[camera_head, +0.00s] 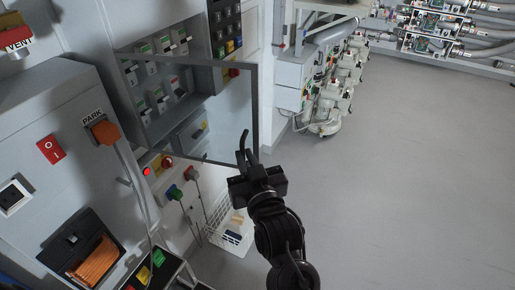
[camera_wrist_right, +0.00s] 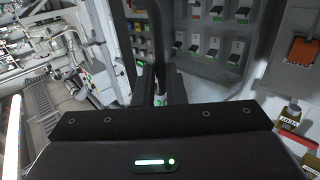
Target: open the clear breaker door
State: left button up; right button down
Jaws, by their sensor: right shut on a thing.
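The clear breaker door (camera_head: 225,105) is a see-through panel with a thin dark frame. It stands swung out from the breaker panel (camera_head: 165,42), at an angle to it. Breaker switches show through and behind it. The exact contact is hidden by the fingers. My left gripper is not in view.
A grey box with a PARK label and orange plug (camera_head: 105,132) stands at the left. A white wire basket (camera_head: 228,230) is on the floor below the door. Pump machines (camera_head: 335,90) line the back wall. The floor (camera_head: 400,170) at the right is clear.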

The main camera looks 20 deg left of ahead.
jog(key=shift+m+t+h, duration=0.4)
jog(key=shift+t+h, duration=0.1)
jog(key=shift+h, duration=0.2)
jog(key=shift+s+a+r, duration=0.1)
jog(key=shift+s+a, duration=0.2)
jog(key=shift+s, duration=0.35)
jog(key=shift+s+a+r, duration=0.15)
jog(key=shift+s+a, duration=0.2)
jog(key=shift+s, duration=0.25)
jog(key=shift+s+a+r, duration=0.1)
jog(key=shift+s+a, duration=0.2)
jog(key=shift+s, duration=0.35)
jog(key=c, duration=1.9)
grip_release()
jog(key=shift+o, duration=1.3)
jog(key=shift+a, duration=0.3)
jog(key=shift+o, duration=0.8)
jog(key=shift+a+f, duration=0.15)
jog(key=shift+a, duration=0.2)
jog(key=shift+w+f, duration=0.1)
jog(key=shift+d, duration=0.1)
